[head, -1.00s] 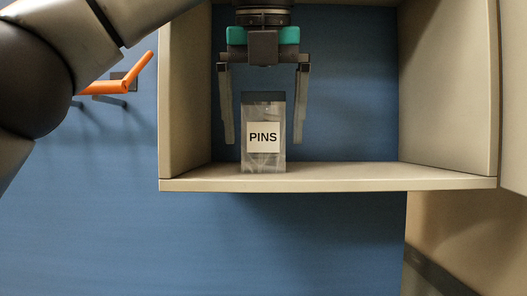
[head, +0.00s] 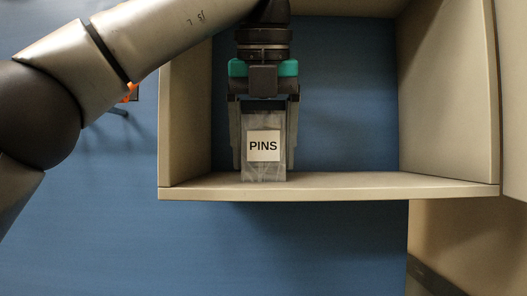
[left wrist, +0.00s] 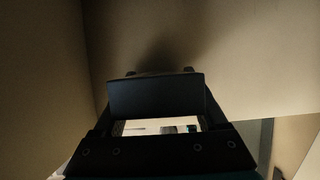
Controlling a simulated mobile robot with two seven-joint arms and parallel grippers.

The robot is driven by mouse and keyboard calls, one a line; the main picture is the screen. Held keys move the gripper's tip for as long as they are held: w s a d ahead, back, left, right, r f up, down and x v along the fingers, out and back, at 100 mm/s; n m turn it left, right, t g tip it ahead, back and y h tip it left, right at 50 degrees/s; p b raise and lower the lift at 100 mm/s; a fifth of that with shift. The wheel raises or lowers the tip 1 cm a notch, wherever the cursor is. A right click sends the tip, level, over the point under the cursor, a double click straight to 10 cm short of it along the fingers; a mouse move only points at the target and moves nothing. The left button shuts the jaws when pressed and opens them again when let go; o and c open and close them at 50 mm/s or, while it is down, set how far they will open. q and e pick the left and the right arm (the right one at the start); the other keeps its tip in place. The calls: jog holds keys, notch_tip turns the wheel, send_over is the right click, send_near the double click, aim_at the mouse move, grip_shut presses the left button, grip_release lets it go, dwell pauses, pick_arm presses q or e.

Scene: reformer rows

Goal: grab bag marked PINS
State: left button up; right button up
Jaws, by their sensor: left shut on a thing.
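The bag marked PINS (head: 264,165) is a clear grey bag with a dark top and a white label. It stands upright on the shelf board (head: 350,187), left of the middle. My left gripper (head: 264,160) comes from above, its fingers down both sides of the bag, and is shut on it. In the left wrist view the dark top of the bag (left wrist: 156,96) fills the space between the fingers. My right gripper is not in view.
The shelf box has a left wall (head: 185,130) close to the gripper and a right wall (head: 445,90) farther off. The shelf right of the bag is empty. An orange object (head: 131,94) on the blue wall is mostly behind my left arm.

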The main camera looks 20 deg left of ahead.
pick_arm(q)
jog(key=c, duration=0.4)
